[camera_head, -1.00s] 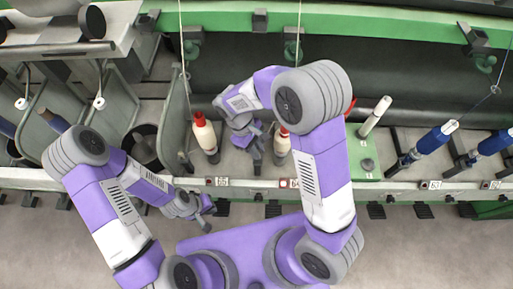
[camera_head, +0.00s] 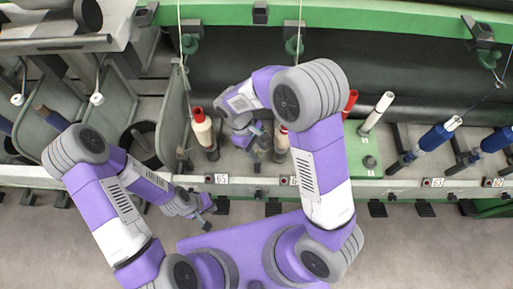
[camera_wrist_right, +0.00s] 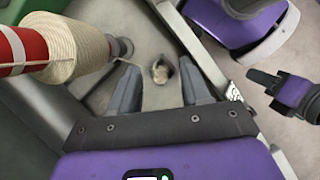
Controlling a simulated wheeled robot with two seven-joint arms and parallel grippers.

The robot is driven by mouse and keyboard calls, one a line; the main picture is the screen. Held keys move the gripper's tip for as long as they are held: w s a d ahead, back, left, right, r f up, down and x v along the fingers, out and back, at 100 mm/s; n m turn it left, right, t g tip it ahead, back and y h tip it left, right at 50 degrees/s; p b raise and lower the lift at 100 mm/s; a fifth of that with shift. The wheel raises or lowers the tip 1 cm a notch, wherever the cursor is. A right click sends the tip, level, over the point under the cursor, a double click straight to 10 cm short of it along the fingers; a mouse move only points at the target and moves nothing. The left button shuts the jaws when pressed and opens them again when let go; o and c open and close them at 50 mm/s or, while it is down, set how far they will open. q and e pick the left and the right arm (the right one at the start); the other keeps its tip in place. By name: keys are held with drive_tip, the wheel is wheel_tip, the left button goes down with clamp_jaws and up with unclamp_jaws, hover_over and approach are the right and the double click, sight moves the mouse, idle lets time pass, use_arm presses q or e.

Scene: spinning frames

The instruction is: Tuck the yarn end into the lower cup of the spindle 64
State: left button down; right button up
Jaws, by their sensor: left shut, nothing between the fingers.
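The spindle 64 bobbin (camera_head: 281,142), cream yarn with a red top, is partly hidden behind my right arm in the head view. In the right wrist view the bobbin (camera_wrist_right: 75,42) lies at upper left, with a grey cup (camera_wrist_right: 122,47) at its lower end. My right gripper (camera_head: 258,158) is left of the bobbin; in the wrist view its fingers (camera_wrist_right: 160,88) are apart. A small cream blob (camera_wrist_right: 160,73) shows between and beyond the fingertips; I cannot tell whether it is the yarn end. My left gripper (camera_head: 207,210) is shut in front of the rail, away from the spindle.
A neighbouring bobbin (camera_head: 203,130) stands left of my right gripper, by label 65. A red tube (camera_head: 350,101), a white tube (camera_head: 377,112) and blue bobbins (camera_head: 436,137) stand to the right. The pale rail (camera_head: 340,187) runs along the front. Yarn strands hang from above.

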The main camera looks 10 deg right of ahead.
drive_tip(key=p+v, duration=0.2)
drive_tip(key=v, duration=0.5)
drive_tip(key=shift+r, duration=0.3)
drive_tip(key=shift+a, duration=0.1)
idle(0.3)
